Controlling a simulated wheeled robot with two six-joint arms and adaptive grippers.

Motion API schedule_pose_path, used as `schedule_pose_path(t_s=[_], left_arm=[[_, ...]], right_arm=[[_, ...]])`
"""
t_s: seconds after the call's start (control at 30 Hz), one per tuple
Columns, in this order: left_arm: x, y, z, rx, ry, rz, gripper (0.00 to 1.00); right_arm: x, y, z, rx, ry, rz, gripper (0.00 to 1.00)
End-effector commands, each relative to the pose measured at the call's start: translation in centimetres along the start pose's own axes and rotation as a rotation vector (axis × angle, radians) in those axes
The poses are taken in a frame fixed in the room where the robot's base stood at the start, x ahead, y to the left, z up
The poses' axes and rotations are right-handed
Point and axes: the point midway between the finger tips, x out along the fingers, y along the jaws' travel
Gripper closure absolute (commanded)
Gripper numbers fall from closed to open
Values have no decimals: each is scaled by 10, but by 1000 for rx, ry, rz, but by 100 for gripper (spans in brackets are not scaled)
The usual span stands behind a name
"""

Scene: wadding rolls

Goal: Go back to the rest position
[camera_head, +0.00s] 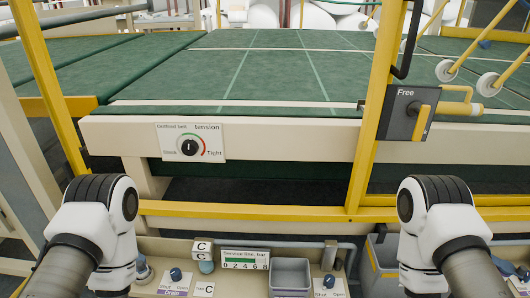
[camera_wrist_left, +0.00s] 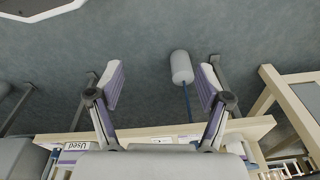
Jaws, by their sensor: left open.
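My left gripper (camera_wrist_left: 161,88) is open in the left wrist view, with its two fingers spread apart and nothing between them. Beyond the fingers is a grey floor, with a white cylinder on a blue rod (camera_wrist_left: 181,68) apart from the right finger. In the head view only bent links of my two arms show, at the lower left and lower right. Neither gripper shows there, and my right gripper is out of view.
A green-topped table (camera_head: 250,75) spans the head view behind yellow rails (camera_head: 250,210). A tension dial (camera_head: 190,146) and a "Free" lever box (camera_head: 405,113) face me. Below are a shelf with knobs, a "Service" display (camera_head: 245,259) and a grey bin (camera_head: 290,277).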

Motion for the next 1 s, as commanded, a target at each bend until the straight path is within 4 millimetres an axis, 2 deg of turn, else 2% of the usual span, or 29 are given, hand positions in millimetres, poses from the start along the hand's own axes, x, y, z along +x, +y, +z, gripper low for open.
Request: schedule_pose_path(t_s=[0.03,0.1,0.2,0.4,0.53,0.63,0.97,1.0], left_arm=[[-6,5,20,-100,-74,15,22],[-7,9,32,-257,-135,17,22],[-53,7,25,-275,-130,15,22],[-116,5,16,-272,-127,15,22],[-149,4,12,-272,-126,15,22],[-156,4,11,-271,-125,15,22],[-151,4,11,-271,-124,15,22],[-151,4,11,-271,-124,15,36]], right_arm=[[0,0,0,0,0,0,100],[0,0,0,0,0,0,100],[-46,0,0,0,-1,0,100],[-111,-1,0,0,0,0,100],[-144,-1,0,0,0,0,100],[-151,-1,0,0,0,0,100],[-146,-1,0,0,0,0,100],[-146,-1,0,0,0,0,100]])
